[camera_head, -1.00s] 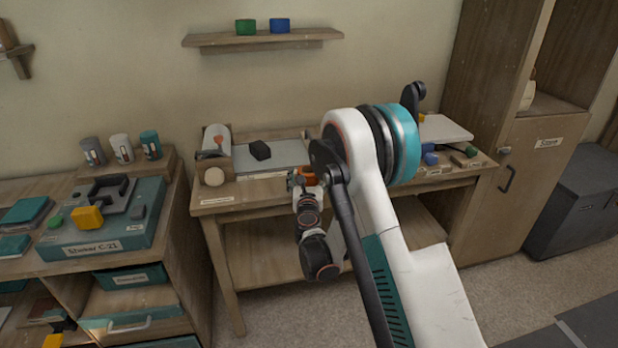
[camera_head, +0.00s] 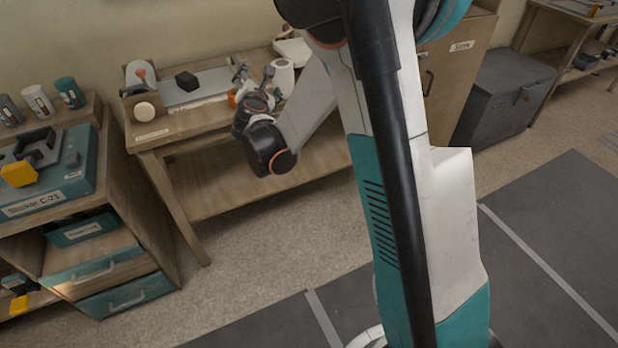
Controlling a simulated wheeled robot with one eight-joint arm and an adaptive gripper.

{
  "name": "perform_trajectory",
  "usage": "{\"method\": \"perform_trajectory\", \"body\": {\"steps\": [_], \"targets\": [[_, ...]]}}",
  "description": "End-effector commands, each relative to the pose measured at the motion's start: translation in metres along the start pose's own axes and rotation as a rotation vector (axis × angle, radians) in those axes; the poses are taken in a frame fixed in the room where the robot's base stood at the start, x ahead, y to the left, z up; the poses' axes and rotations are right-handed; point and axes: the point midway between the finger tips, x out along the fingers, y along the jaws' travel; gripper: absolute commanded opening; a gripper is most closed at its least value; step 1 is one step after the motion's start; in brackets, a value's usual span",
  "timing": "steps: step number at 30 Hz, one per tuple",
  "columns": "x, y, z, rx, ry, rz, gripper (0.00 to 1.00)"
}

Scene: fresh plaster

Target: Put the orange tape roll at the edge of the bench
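The orange tape roll (camera_head: 232,99) shows as a small orange patch at the front edge of the wooden bench (camera_head: 176,126). My wrist hides most of it, so I cannot tell how far it reaches over the edge. My gripper (camera_head: 253,72) is above and to the right of the roll, with its grey fingers spread apart. Nothing shows between the fingers, and the gripper looks clear of the roll.
A grey board (camera_head: 210,84) with a black block (camera_head: 187,81) lies on the bench, left of my gripper. A white rounded object (camera_head: 283,76) is right of my gripper.

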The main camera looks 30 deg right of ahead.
Motion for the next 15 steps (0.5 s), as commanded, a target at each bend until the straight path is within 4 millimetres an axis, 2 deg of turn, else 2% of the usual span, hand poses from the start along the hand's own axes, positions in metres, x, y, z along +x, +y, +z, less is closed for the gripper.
{"method": "perform_trajectory", "body": {"steps": [1,6,11,15], "targets": [[-0.013,-0.001,0.014,0.085,0.011,-0.028,0.79],[-0.056,-0.01,0.047,0.388,0.046,-0.131,0.79],[-0.102,-0.024,0.068,0.669,0.069,-0.237,0.79],[-0.146,-0.039,0.079,0.91,0.084,-0.336,0.79]]}}
